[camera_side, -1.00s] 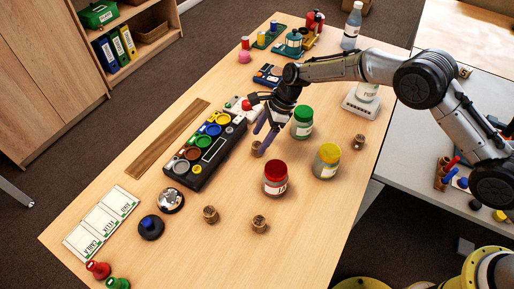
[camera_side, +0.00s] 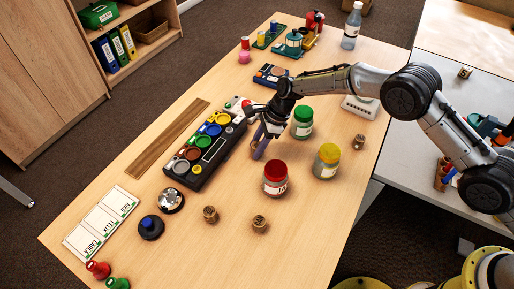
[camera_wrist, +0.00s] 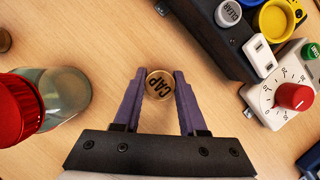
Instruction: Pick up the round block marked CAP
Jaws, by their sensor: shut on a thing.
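The round block marked CAP (camera_wrist: 159,83) is a small wooden disc-topped piece with dark letters, seen from above in the wrist view. My gripper (camera_wrist: 158,74) has its two purple fingers against the block's left and right sides, shut on it. In the side view my gripper (camera_side: 261,146) is low over the table, between the long dark button panel and the green-lidded jar. There the block is hidden by the fingers, and I cannot tell whether it touches the table.
A red-lidded jar (camera_side: 275,178), a yellow-lidded jar (camera_side: 326,162) and a green-lidded jar (camera_side: 302,123) stand close by. The dark button panel (camera_side: 205,150) lies left of my gripper. Similar round blocks (camera_side: 210,214) stand on the table.

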